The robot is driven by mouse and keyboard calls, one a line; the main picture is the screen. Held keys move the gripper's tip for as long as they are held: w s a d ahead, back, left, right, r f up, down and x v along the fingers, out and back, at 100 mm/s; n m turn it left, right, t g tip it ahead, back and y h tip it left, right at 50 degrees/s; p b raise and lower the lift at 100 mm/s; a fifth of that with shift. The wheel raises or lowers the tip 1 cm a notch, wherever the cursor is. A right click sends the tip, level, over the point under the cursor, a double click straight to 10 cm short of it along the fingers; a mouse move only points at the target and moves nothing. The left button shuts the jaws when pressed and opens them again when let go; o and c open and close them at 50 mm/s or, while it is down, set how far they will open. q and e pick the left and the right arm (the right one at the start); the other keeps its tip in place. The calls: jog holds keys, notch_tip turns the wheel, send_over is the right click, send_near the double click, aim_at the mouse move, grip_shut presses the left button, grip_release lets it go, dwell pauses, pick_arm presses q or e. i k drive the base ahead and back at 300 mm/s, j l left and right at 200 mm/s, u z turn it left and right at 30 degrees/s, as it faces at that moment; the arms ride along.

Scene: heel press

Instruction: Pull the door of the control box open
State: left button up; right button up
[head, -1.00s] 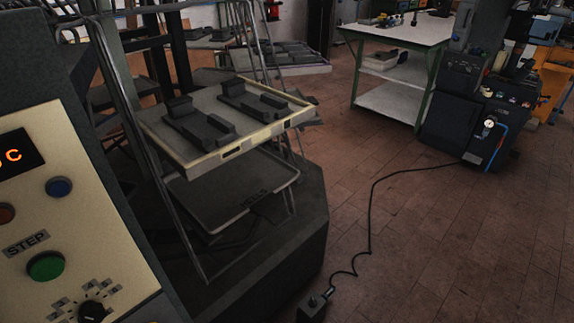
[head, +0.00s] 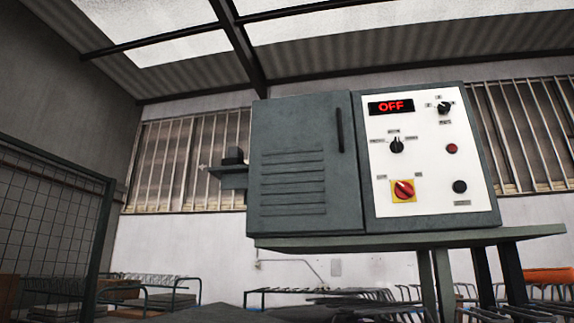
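The control box (head: 356,110) is a grey cabinet seen from a low angle in the head view. Its door (head: 300,200) is the left half of the front, with vent slots and a dark vertical handle (head: 339,130) near its right edge. The door looks shut, flush with the frame. The white panel (head: 425,155) to its right has a red OFF display (head: 391,106), knobs, a red button and a red-and-yellow rotary switch (head: 403,190). Neither of my grippers shows in the view.
The box stands on a grey-green shelf (head: 530,233) with legs below. A small dark bracket (head: 232,170) sticks out left of the box. A mesh fence (head: 45,215) stands at the left. Low metal racks (head: 160,285) are in the background. The space in front of the door looks clear.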

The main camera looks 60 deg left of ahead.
aim_at(303, 171)
jog(key=u, duration=1.55)
jog(key=k+u, duration=0.15)
jog(key=i+j, duration=0.05)
